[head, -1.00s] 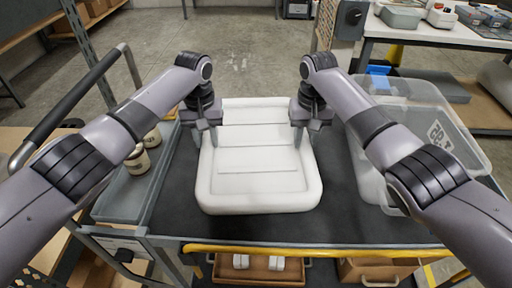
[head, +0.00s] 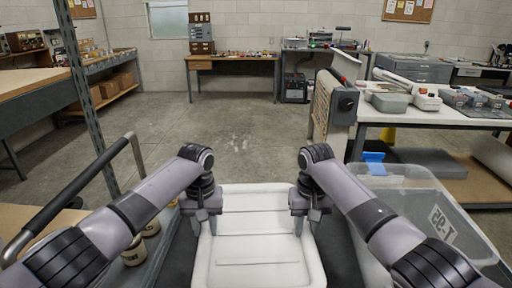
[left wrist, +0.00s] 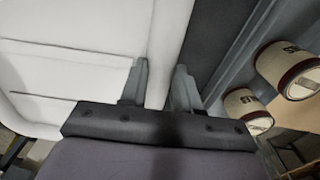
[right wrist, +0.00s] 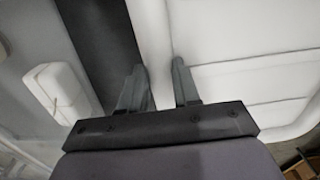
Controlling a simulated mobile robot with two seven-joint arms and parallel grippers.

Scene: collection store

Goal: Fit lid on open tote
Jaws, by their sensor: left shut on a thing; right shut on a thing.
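A white, shallow, rimmed panel, which looks like the lid (head: 262,250), lies flat in front of me, its near edge cut off by the picture. My left gripper (head: 208,218) is shut on its left rim, and the rim also shows between the fingers in the left wrist view (left wrist: 165,50). My right gripper (head: 304,216) is shut on its right rim, seen in the right wrist view (right wrist: 152,35). The translucent open tote (head: 440,205) with a printed label stands to the right, partly hidden by my right arm. Any gap under the lid cannot be told.
A grey tray with jars (head: 132,252) is on the left, also showing jars in the left wrist view (left wrist: 245,105). A blue item (head: 374,157) is behind the tote. A metal post (head: 84,95) rises at left. A laden table (head: 440,114) stands beyond right. The floor (head: 240,140) ahead is open.

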